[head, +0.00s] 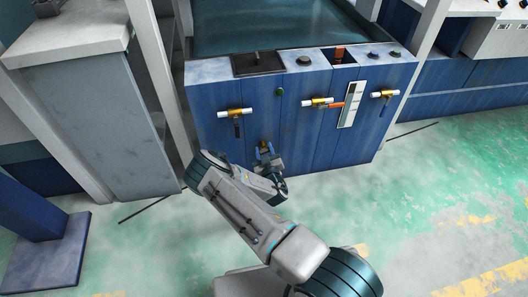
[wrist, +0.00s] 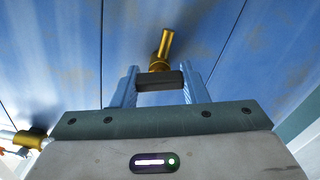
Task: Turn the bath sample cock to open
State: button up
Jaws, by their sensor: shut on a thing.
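The bath sample cock (wrist: 160,60) is a small brass fitting low on the blue front of the bath. In the wrist view its brass spout stands above a dark handle (wrist: 160,79). My gripper (wrist: 160,84) has its two blue fingers on either side of this handle and is shut on it. In the head view my gripper (head: 267,158) is at the lower middle of the blue panel. The cock is small and mostly hidden there, so its exact angle cannot be read.
Three brass valves with white pipe ends sit higher on the panel: left (head: 236,112), middle (head: 318,102) with an orange handle, and right (head: 383,94). A white gauge strip (head: 352,104) stands between two of them. A grey cabinet (head: 90,110) is at left. The green floor (head: 440,190) at right is clear.

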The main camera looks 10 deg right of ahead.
jog(key=n+b, duration=0.1)
jog(key=n, duration=0.2)
jog(key=n+b, duration=0.1)
jog(key=n, duration=0.3)
jog(key=shift+a+f, duration=0.15)
jog(key=shift+f, duration=0.05)
jog(key=n+b, duration=0.1)
jog(key=n, duration=0.3)
jog(key=shift+n+b, duration=0.3)
jog(key=shift+n, duration=0.1)
jog(key=shift+n+b, duration=0.35)
jog(key=shift+n, duration=0.85)
jog(key=o, duration=1)
jog(key=shift+s, duration=0.1)
jog(key=s+p, duration=0.4)
jog(key=s, duration=0.9)
jog(key=shift+s, duration=0.35)
